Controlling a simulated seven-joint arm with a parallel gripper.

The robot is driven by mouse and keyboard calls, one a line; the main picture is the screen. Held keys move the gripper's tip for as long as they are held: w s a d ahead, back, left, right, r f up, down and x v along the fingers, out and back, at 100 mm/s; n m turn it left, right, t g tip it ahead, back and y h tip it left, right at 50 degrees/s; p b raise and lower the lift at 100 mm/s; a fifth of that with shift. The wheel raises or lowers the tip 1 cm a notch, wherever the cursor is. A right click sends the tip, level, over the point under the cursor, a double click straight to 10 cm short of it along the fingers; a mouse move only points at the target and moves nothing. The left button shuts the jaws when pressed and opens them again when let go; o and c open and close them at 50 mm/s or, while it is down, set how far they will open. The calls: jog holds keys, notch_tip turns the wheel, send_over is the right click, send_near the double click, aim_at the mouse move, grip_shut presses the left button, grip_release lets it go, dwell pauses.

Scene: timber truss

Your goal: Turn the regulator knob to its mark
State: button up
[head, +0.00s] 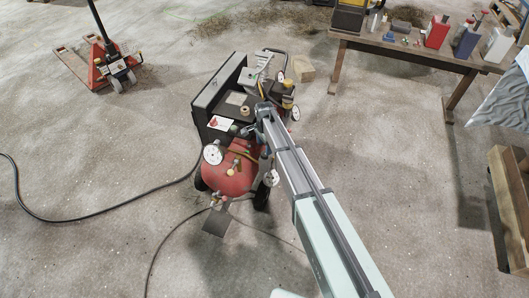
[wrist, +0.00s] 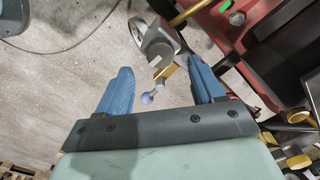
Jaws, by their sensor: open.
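The red air compressor (head: 228,172) stands on the concrete floor in the head view, with a white round gauge (head: 212,154) on its left front. My gripper (wrist: 160,68) is open in the wrist view, its two blue fingers apart. Between and just beyond them is a grey metal fitting (wrist: 160,48) with a brass part and a thin stem ending in a small blue-violet ball (wrist: 146,98). The fingers do not clearly touch it. I cannot tell which part is the regulator knob, and I make out no mark. In the head view my arm hides the compressor's right side.
A black hose (head: 85,218) runs across the floor from the left to the compressor. A workbench (head: 400,48) with bottles stands at the upper right, and a red pallet jack (head: 108,62) at the upper left. The floor in front of the compressor is mostly clear.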

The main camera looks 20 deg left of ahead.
jog(key=shift+f, duration=2.55)
jog(key=shift+c, duration=0.5)
jog(key=c, duration=1)
jog(key=shift+o, duration=0.2)
jog(key=shift+n, duration=0.3)
